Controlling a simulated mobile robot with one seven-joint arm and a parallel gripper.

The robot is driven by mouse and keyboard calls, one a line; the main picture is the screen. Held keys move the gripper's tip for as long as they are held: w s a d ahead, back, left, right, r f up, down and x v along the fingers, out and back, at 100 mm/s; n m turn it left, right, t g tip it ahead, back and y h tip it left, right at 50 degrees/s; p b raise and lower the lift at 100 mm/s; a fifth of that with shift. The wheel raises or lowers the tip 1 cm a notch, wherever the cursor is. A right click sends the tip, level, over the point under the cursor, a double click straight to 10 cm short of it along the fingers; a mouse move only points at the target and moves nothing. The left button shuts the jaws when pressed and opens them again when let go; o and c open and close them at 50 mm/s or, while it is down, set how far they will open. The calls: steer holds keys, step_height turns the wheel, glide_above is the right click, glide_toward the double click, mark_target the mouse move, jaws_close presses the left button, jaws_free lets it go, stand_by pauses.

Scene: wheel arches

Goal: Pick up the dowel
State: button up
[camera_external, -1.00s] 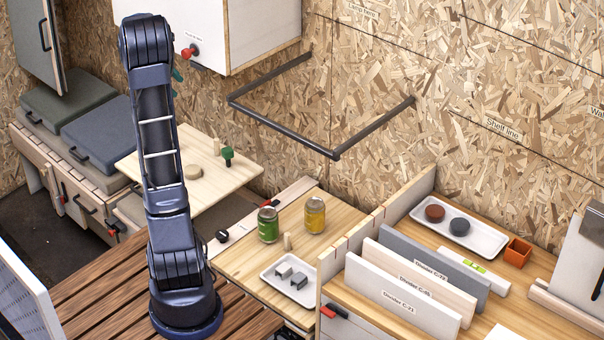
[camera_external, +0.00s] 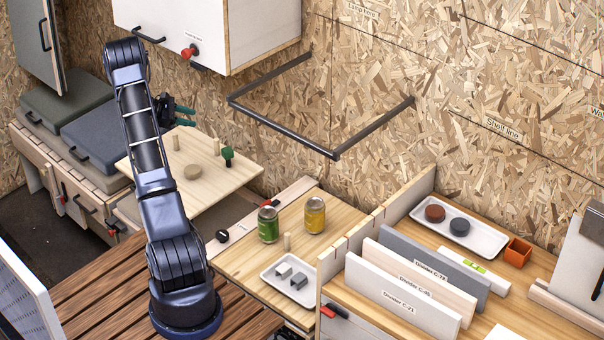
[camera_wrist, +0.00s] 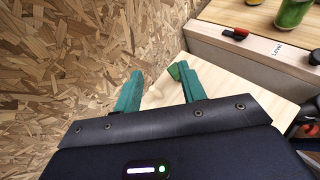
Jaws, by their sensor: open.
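Two short, pale wooden pegs stand upright on the light wooden table, a left one (camera_external: 176,143) and a right one (camera_external: 216,147). A third similar peg (camera_external: 287,241) stands on the counter near the jars. I cannot tell which is the dowel. My gripper (camera_external: 190,116) is open and empty, above the far part of the light table and over the left peg's area.
A green knobbed piece (camera_external: 228,155) and a round wooden disc (camera_external: 193,172) are on the light table (camera_external: 150,170). The white cabinet (camera_external: 190,30) hangs above it. Green (camera_external: 268,225) and yellow (camera_external: 314,215) jars and a white tray (camera_external: 268,279) occupy the counter.

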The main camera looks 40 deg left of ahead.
mark_target(220, 142)
steer(key=w+a+f+n+t, duration=0.1)
steer(key=f+t, duration=0.1)
steer(key=f, duration=0.3)
steer(key=a+f+n+t, duration=0.2)
steer(key=f, duration=0.4)
steer(key=w+a+f+n+t, duration=0.1)
steer(key=a+f+n, duration=0.1)
steer(key=f, duration=0.4)
steer(key=shift+w+f+t, duration=0.25)
steer(key=shift+w+t, duration=0.1)
steer(key=shift+t, duration=0.05)
steer(key=shift+x, duration=5.4)
steer(key=shift+a, duration=0.15)
jaws_close()
